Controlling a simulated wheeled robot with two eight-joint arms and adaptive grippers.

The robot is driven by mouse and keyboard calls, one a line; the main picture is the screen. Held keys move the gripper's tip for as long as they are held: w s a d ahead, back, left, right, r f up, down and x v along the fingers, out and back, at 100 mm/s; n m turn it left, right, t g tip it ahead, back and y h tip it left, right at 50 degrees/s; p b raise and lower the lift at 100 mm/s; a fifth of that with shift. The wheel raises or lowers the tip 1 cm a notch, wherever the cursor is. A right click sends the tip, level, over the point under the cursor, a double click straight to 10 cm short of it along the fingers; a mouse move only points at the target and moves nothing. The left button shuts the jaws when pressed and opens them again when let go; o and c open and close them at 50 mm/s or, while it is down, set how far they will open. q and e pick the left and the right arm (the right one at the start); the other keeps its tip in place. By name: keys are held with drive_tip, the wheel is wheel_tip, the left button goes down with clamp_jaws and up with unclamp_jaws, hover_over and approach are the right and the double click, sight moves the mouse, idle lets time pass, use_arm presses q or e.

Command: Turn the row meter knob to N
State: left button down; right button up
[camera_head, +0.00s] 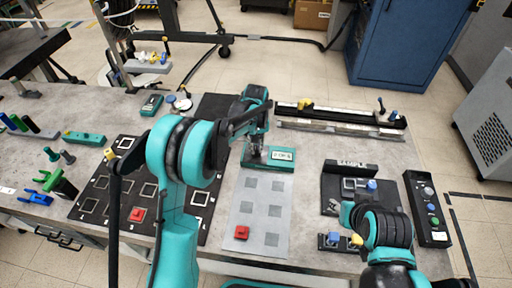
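A teal meter (268,158) with a small pale display (283,155) lies in the middle of the table; the display's characters are too small to read surely. My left arm reaches over from the left, and my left gripper (256,150) points down at the left part of this meter. The gripper covers that part, so the knob and its pointer are hidden. Whether the fingers touch or close on the knob cannot be told. My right arm (385,228) is at the lower right, beside a dark block; its fingers do not show clearly.
A black grid board (90,206) lies left, partly behind my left arm. Long rails (340,127) lie at the back right. A black button box (427,210) stands at the right edge.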

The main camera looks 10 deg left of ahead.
sight(256, 150)
idle(0.3)
use_arm(q)
drive_tip(key=m, duration=0.3)
drive_tip(key=shift+m, duration=2.4)
drive_tip(key=c, duration=1.6)
unclamp_jaws()
drive_tip(key=shift+r, duration=0.1)
wheel_tip(256, 150, up, 12)
drive_tip(key=shift+f, duration=0.1)
